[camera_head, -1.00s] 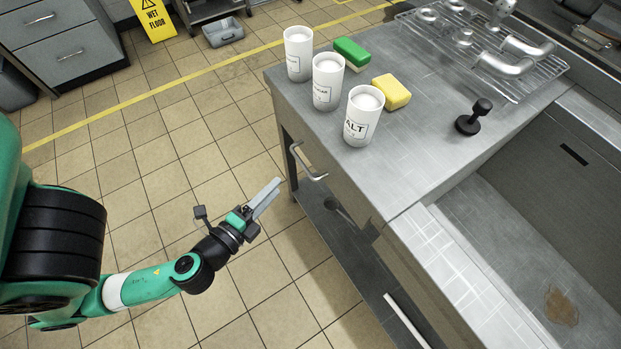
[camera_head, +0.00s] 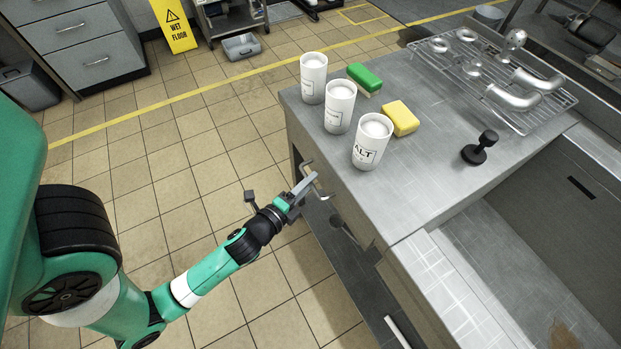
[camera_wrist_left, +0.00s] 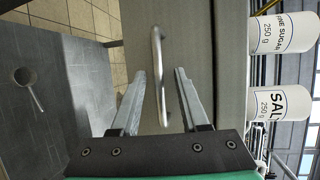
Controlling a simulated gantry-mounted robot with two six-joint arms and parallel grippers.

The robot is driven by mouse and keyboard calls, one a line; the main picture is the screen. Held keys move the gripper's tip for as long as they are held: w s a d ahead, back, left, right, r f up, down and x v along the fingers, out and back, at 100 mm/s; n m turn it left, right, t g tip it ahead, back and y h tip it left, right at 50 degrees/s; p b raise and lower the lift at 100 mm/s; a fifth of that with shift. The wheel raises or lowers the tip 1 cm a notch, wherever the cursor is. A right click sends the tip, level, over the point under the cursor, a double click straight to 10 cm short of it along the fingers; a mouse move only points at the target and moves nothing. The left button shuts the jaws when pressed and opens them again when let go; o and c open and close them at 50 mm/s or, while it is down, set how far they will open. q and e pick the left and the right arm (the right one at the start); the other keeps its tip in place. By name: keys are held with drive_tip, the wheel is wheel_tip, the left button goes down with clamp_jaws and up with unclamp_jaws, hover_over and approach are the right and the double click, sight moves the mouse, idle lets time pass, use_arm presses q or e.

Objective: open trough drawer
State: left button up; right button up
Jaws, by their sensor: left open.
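The drawer front (camera_wrist_left: 200,45) is a grey metal panel in the side of the steel counter, with a curved metal bar handle (camera_wrist_left: 158,70). The handle also shows in the head view (camera_head: 319,186), partly covered by my fingers. My left gripper (camera_head: 312,180) is at the handle. In the left wrist view my left gripper (camera_wrist_left: 158,75) is open, with one finger on each side of the bar. A gap shows between the bar and each finger. The drawer appears shut. My right gripper is in neither view.
Three white canisters, one marked SALT (camera_head: 371,142), stand on the counter above the drawer. A green sponge (camera_head: 364,77), a yellow sponge (camera_head: 400,118), a black tamper-like tool (camera_head: 480,148) and a wire rack (camera_head: 500,80) with metal fittings are behind them. A lower shelf (camera_wrist_left: 60,110) holds a ladle-like tool (camera_wrist_left: 28,85).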

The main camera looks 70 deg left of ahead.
use_arm(q)
drive_tip(key=shift+w+a+f, duration=0.15)
drive_tip(key=shift+w+a, duration=0.1)
drive_tip(key=shift+w, duration=0.15)
clamp_jaws()
idle(1.2)
